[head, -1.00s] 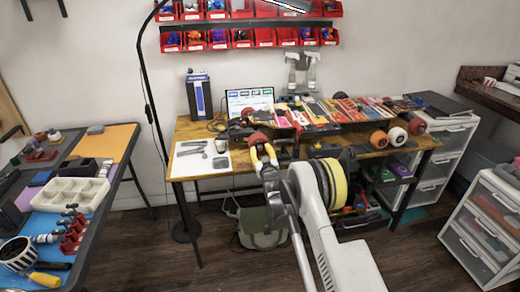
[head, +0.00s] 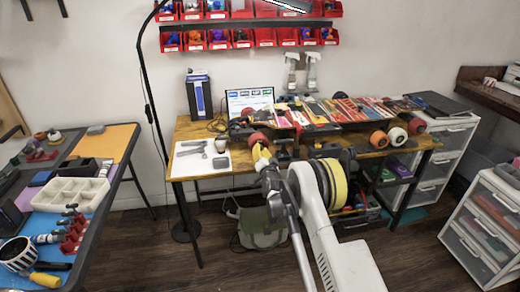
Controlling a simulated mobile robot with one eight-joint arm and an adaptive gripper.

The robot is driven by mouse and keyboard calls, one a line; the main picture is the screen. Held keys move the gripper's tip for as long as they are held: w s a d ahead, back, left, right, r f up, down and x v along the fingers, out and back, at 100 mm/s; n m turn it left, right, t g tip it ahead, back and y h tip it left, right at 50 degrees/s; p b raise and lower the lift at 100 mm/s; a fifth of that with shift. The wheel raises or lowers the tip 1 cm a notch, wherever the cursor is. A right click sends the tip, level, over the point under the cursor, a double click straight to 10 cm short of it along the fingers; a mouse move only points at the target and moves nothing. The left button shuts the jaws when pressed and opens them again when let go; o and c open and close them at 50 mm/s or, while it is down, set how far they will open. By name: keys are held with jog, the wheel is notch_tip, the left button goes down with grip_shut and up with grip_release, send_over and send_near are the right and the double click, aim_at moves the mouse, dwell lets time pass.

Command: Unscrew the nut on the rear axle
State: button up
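The board (head: 335,122) with a patterned top lies across the workbench. Orange-red wheels stick out under it: one at its left end (head: 257,139), and a dark orange wheel (head: 379,139) with a pale wheel (head: 397,136) toward its right end. The axle nut is too small to make out. My gripper (head: 261,153) has yellow fingers and is right at the left wheel, its tips at the wheel's lower edge. The fingers overlap in this view, so their gap and any hold on the nut are hidden.
A side table (head: 123,137) is at the left, drawer units (head: 485,225) at the right.

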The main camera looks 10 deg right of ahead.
grip_shut()
jog(key=shift+n, duration=1.2)
jog(key=shift+s, duration=0.2)
jog(key=shift+s, duration=1.45)
jog(key=shift+r, duration=0.1)
jog(key=s+r+p, duration=0.2)
jog(key=s+r, duration=0.4)
jog(key=shift+r, duration=0.4)
